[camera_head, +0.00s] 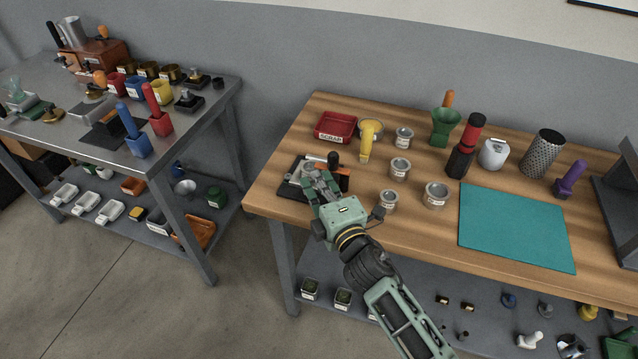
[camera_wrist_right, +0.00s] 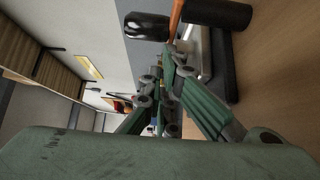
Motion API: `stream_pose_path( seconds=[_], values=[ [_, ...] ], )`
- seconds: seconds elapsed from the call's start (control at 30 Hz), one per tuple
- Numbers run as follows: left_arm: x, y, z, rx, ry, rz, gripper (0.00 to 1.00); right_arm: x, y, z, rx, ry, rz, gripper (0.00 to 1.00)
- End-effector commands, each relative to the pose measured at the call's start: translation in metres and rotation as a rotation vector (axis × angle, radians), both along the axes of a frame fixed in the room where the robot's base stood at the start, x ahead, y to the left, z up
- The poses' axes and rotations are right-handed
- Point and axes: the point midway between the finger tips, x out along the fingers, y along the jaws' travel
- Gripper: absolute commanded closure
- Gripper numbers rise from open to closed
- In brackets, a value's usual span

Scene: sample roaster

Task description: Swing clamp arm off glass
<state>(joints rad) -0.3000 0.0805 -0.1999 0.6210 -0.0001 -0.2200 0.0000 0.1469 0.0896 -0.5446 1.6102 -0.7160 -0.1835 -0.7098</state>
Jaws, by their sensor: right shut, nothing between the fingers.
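My right gripper (camera_head: 312,182) is over a dark flat stand (camera_head: 288,190) at the left end of the wooden table. Its fingers are shut with nothing between them. In the right wrist view the fingers (camera_wrist_right: 168,85) are close to a black knob (camera_wrist_right: 148,27) and an orange arm (camera_wrist_right: 176,18) with a black cylinder (camera_wrist_right: 218,14). I cannot make out the glass or whether the fingers touch the arm. My left gripper is not in view.
A metal table (camera_head: 60,128) stands at left, across a floor gap.

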Motion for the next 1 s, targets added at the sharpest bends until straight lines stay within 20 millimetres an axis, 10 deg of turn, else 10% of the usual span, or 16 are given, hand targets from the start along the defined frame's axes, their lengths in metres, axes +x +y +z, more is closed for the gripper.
stream_pose_path(
  seconds=[1.0],
  values=[
    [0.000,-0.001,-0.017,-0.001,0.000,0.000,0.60,0.023,0.009,0.001,0.000,-0.001,-0.074,1.00]
  ],
)
